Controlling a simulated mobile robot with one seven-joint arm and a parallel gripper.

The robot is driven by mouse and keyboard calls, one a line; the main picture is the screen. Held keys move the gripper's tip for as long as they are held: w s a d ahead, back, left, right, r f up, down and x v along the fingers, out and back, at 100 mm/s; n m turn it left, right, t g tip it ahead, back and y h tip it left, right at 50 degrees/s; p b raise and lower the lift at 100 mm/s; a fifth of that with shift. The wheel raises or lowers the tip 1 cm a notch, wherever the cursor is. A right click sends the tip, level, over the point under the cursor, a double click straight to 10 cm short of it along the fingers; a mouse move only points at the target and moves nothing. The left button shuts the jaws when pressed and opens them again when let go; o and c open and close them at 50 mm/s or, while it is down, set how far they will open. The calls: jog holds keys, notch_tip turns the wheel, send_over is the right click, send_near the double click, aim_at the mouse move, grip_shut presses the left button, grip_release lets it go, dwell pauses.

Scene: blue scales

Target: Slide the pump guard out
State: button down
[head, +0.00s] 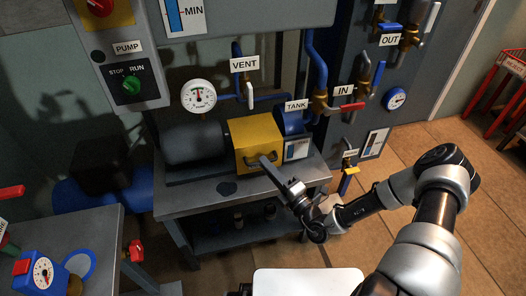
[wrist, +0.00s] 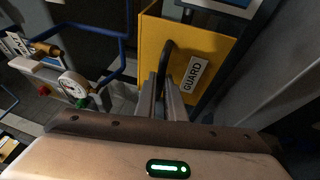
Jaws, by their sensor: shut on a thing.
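The pump guard (head: 253,138) is a yellow box with a dark handle on its front. It sits over the pump between the dark motor and the blue housing, on a grey stand. In the wrist view the guard (wrist: 190,50) fills the top middle, with a "GUARD" label and a black handle (wrist: 166,62). My gripper (head: 268,163) reaches in from the right to the front of the guard. In the wrist view my gripper's fingers (wrist: 168,82) are shut on the lower part of the handle. The fingers hide part of the handle.
The motor (head: 194,142) stands left of the guard, and the blue housing (head: 289,122) stands right behind it. The grey stand (head: 235,185) is mostly bare in front. A side table (head: 95,225) with a blue gauge unit is at lower left. Tiled floor lies open at right.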

jog(key=s, duration=0.1)
jog(key=s+d, duration=0.1)
jog(key=shift+s, duration=0.4)
jog(key=c, duration=1.8)
grip_release()
jog(key=shift+a, duration=0.1)
jog(key=shift+c, duration=0.2)
jog(key=v, duration=1.7)
jog(key=shift+p, duration=0.4)
jog(key=shift+s, duration=0.15)
